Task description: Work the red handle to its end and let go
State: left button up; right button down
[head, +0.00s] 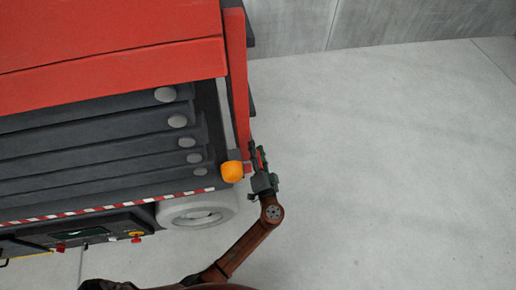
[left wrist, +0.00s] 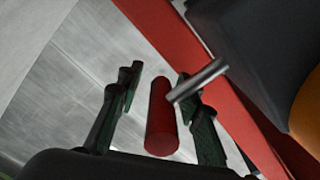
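The red handle (left wrist: 162,118) is a short red cylinder on a thin metal rod (left wrist: 200,80) in the left wrist view. My left gripper (left wrist: 160,82) is open, with one finger on each side of the handle. A gap shows between the left finger and the handle; the right finger is closer, and I cannot tell whether it touches. In the head view my left gripper (head: 257,156) is beside the red machine's right edge, with a bit of the red handle (head: 261,160) showing between its fingers. My right gripper is not in view.
The large red and dark grey machine (head: 120,60) fills the left of the head view. An orange lamp (head: 232,171) and a pale wheel (head: 197,212) are close to the gripper. The concrete floor (head: 400,170) to the right is clear, with a grey wall behind.

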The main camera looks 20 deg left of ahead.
pick_arm(q)
jog(key=shift+w+a, duration=0.15)
jog(key=shift+w, duration=0.05)
grip_shut()
dwell(0.3)
jog(key=shift+f, duration=0.1)
dwell(0.3)
